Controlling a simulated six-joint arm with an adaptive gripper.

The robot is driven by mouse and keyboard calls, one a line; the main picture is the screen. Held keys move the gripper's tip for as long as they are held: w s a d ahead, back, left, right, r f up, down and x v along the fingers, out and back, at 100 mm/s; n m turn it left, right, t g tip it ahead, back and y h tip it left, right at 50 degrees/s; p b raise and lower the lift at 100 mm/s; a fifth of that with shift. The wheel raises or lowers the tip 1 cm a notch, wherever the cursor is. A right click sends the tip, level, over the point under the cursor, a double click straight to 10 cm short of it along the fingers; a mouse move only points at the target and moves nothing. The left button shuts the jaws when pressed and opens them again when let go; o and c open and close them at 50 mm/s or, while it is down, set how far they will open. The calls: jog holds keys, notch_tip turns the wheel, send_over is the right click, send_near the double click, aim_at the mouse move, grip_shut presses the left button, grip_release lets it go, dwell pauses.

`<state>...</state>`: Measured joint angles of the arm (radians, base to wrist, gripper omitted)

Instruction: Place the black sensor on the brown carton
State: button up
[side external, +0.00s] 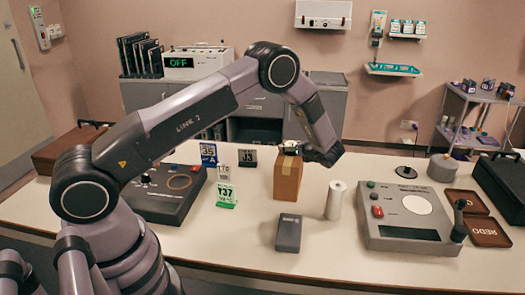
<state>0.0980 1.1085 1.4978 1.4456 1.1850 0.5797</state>
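The brown carton (287,181) stands upright on the white table, near its middle. My gripper (300,151) is at the carton's top, reaching in from the right. A small dark item (289,148) shows at the carton's top beside my fingertips. It may be the black sensor, but it is too small to tell, and I cannot tell whether it rests on the carton or is held. The fingers are small and partly merged with it, so their opening is unclear.
A dark grey box (288,233) lies in front of the carton. A white cylinder (335,200) stands to its right, beside a grey console (408,222). Number cards (225,194) and a dark console (164,195) are left. A black disc (406,172) lies behind the grey console.

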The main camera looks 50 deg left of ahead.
jog(key=o, duration=0.4)
jog(key=shift+r, duration=0.15)
jog(key=v, duration=1.1)
jog(key=s+a+r+n+g+h, duration=0.2)
jog(key=s+r+n+h, duration=0.4)
jog(key=s+r+n, duration=0.85)
jog(key=s+d+r+n+t+h, duration=0.1)
jog(key=s+r+n+h, duration=0.1)
jog(key=s, duration=0.5)
jog(key=s+d+r+n+t+h, duration=0.1)
jog(key=s+d+r+t+h, duration=0.1)
jog(key=s, duration=0.5)
jog(key=s+d+r+n+t+h, duration=0.1)
jog(key=s+r+n+t+h, duration=0.1)
jog(key=s, duration=0.6)
jog(key=shift+d+r+n+h, duration=0.3)
jog(key=shift+r+n+h, duration=0.1)
jog(key=shift+h, duration=0.2)
